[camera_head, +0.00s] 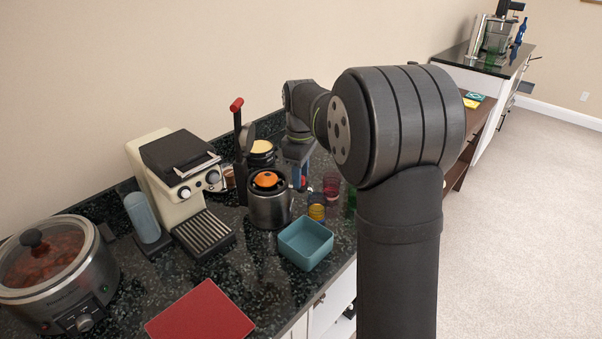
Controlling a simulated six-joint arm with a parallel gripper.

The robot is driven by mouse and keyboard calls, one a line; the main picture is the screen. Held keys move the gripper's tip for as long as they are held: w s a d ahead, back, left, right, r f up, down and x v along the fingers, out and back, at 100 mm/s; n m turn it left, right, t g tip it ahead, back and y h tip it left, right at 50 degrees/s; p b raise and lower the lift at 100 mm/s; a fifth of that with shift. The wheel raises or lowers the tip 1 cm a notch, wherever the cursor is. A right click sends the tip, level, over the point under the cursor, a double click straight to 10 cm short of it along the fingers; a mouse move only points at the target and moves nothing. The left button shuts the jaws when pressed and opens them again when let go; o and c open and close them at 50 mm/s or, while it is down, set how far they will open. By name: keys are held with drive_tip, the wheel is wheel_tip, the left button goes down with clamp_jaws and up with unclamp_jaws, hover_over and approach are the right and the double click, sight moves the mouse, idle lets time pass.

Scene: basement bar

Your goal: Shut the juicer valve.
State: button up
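The juicer (270,209) is a round silver body on the dark counter, with an orange fruit half (266,180) on top. A dark lever with a red handle (237,105) stands up behind it. My gripper (299,180) points down at the juicer's right side, close to it. A small red part (304,182) shows at the fingertips; whether it belongs to the valve I cannot tell. The fingers are too small and partly hidden, so their opening and any contact are unclear. The valve's position is not readable.
A blue square bowl (305,243), a yellow glass (316,207) and a pink glass (331,184) stand close by on the right. A cream espresso machine (165,170), slow cooker (55,262) and red board (200,314) are left and front. My arm blocks the right-hand counter.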

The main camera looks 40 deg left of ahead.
drive_tip(key=shift+o, duration=0.2)
drive_tip(key=shift+r, duration=0.1)
wheel_tip(320, 180, up, 17)
idle(0.5)
idle(0.5)
wheel_tip(320, 180, down, 17)
drive_tip(key=shift+f, duration=0.15)
idle(0.4)
